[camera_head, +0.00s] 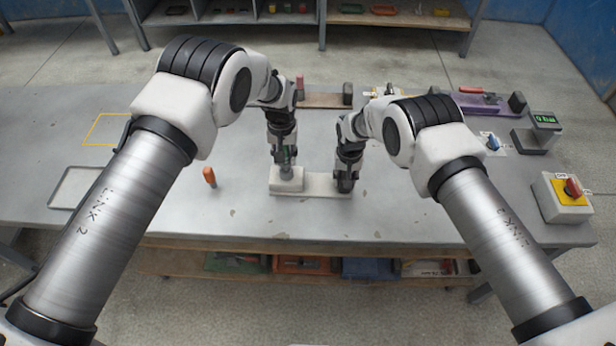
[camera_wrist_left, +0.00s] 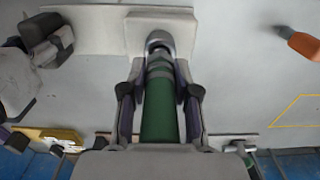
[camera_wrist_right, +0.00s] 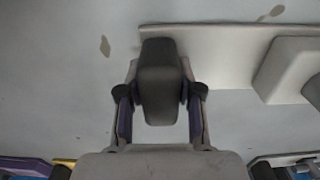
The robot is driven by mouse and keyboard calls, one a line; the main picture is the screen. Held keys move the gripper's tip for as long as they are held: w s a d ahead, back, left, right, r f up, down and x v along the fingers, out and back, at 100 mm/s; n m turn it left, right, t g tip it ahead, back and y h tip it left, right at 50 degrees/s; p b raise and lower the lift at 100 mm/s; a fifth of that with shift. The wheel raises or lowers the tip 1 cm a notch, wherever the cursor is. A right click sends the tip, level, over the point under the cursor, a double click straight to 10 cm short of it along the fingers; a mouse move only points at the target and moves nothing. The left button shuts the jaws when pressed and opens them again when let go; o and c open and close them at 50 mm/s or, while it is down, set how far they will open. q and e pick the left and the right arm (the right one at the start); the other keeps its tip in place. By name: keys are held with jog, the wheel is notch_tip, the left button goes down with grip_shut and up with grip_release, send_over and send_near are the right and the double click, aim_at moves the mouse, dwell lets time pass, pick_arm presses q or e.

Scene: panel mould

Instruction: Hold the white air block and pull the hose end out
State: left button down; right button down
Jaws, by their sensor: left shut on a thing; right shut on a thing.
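The white air block (camera_head: 287,180) stands at the left end of a pale base plate (camera_head: 318,186) on the table. My left gripper (camera_wrist_left: 160,92) is shut on the green hose (camera_wrist_left: 160,118), with one finger on each side. The hose's grey metal end (camera_wrist_left: 159,42) meets the white block (camera_wrist_left: 137,40); how deep it sits is hidden. My right gripper (camera_wrist_right: 160,92) is shut on a dark grey grip block (camera_wrist_right: 158,75) at the plate's other end, apart from the white block (camera_wrist_right: 287,70).
An orange-handled tool (camera_head: 209,176) stands left of the block. A shallow tray (camera_head: 75,187) and a yellow outline (camera_head: 105,128) lie farther left. A switch box (camera_head: 560,200) and a small display unit (camera_head: 540,130) stand at the right. The table front is clear.

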aim_at(284, 149)
pick_arm(q)
jog(key=shift+r, duration=2.55)
pick_arm(e)
jog(key=shift+s+f, duration=0.3)
jog(key=shift+f, duration=0.05)
pick_arm(q)
jog(key=shift+r, duration=1.5)
pick_arm(e)
jog(key=c, duration=0.7)
grip_release()
jog(key=shift+w, duration=0.1)
pick_arm(q)
jog(key=shift+w+f, duration=0.1)
jog(key=shift+w, duration=0.1)
pick_arm(e)
jog(key=shift+w, duration=0.25)
pick_arm(q)
jog(key=shift+s, duration=0.1)
pick_arm(e)
notch_tip(284, 149, up, 12)
jog(key=shift+r, duration=0.1)
jog(key=shift+f, duration=0.2)
